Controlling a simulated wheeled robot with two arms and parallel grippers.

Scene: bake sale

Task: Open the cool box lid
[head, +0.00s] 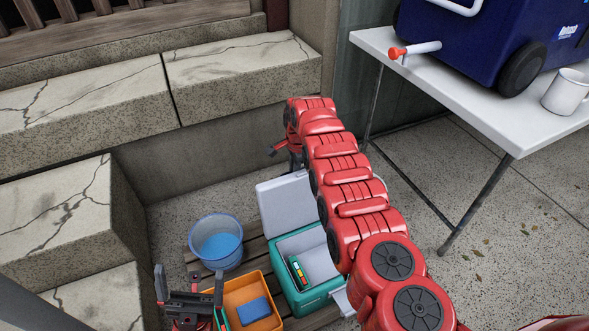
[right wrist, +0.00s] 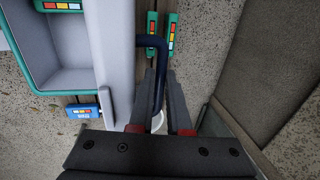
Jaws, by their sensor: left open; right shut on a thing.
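The cool box (head: 320,292) is teal with a pale grey inside and stands low on wooden slats. Its pale lid (head: 285,205) stands raised at the back, so the inside shows. A teal pack with a coloured label (head: 298,272) lies inside. In the right wrist view the lid (right wrist: 112,60) is seen nearly edge-on, beside the open cool box (right wrist: 42,88). My right gripper (right wrist: 163,88) is shut on the dark blue lid handle (right wrist: 152,42). In the head view my red right arm mostly hides that gripper. My left gripper (head: 190,277) is open and empty, left of the box.
An orange crate (head: 236,290) holding a blue block (head: 255,309) stands left of the cool box. A blue bucket (head: 216,241) is behind it. Stone steps (head: 90,105) bound the left and back. A white table (head: 480,90) at right bears a large blue cooler (head: 475,40) and a mug (head: 566,92).

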